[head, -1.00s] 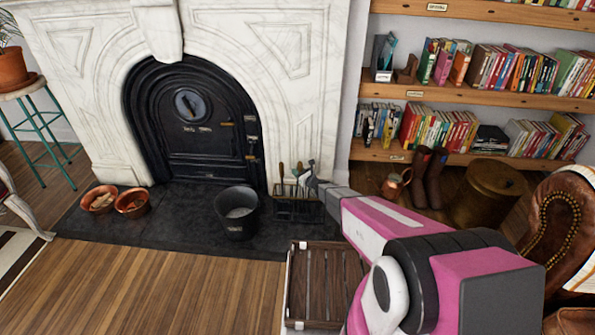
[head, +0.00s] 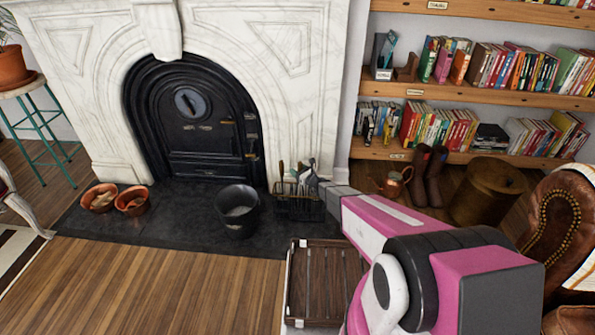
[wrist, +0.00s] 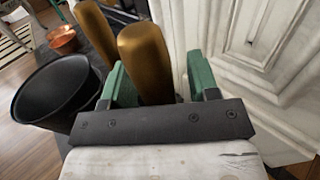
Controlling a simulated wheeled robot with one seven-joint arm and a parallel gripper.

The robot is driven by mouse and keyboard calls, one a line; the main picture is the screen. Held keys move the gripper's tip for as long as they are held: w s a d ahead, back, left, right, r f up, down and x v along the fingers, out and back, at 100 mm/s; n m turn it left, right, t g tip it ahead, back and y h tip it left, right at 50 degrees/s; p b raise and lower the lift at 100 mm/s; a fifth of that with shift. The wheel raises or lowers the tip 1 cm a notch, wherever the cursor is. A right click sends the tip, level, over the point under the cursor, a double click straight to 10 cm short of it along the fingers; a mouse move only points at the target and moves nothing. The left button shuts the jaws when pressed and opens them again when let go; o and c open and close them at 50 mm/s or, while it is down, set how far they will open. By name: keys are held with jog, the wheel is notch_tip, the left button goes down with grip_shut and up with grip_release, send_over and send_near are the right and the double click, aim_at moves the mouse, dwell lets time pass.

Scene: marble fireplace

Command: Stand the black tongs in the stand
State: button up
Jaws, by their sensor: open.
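The dark tool stand (head: 297,210) is on the black hearth in front of the right fireplace pillar. Thin tool handles (head: 281,170) stick up from it in the head view. My gripper (head: 312,182) is at the stand's upper right, small and partly merged with the tools. In the wrist view its green-padded fingers (wrist: 160,85) are open. A thick golden-brown handle (wrist: 146,58) rises between or just beyond them; I cannot tell whether it touches. A second brown handle (wrist: 92,30) stands to its left. I cannot pick out the black tongs with certainty.
A black bucket (head: 237,222) stands left of the stand and shows close by in the wrist view (wrist: 48,100). Two copper bowls (head: 100,198) are farther left. A slatted wooden crate (head: 325,285) is in front. The white marble pillar (wrist: 245,50) is close on the right.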

jog(key=v, duration=1)
jog(key=shift+s+d, duration=0.15)
jog(key=shift+s, duration=0.1)
jog(key=shift+r, duration=0.1)
dwell(0.3)
jog(key=s+r+n+g+h, duration=0.2)
jog(key=s+r+n+g, duration=0.8)
jog(key=s+r+n, duration=0.5)
jog(key=s+d+r+n+g+h, duration=0.1)
jog(key=s+d+r+n+h, duration=0.3)
jog(key=d, duration=0.4)
jog(key=s+d+r+n+g+h, duration=0.1)
jog(key=s+d+r+n+h, duration=0.3)
jog(key=s+d+n+h, duration=0.3)
jog(key=shift+s+d+n+g, duration=0.35)
jog(key=shift+s+d, duration=0.5)
jog(key=shift+d, duration=0.3)
jog(key=shift+r, duration=0.1)
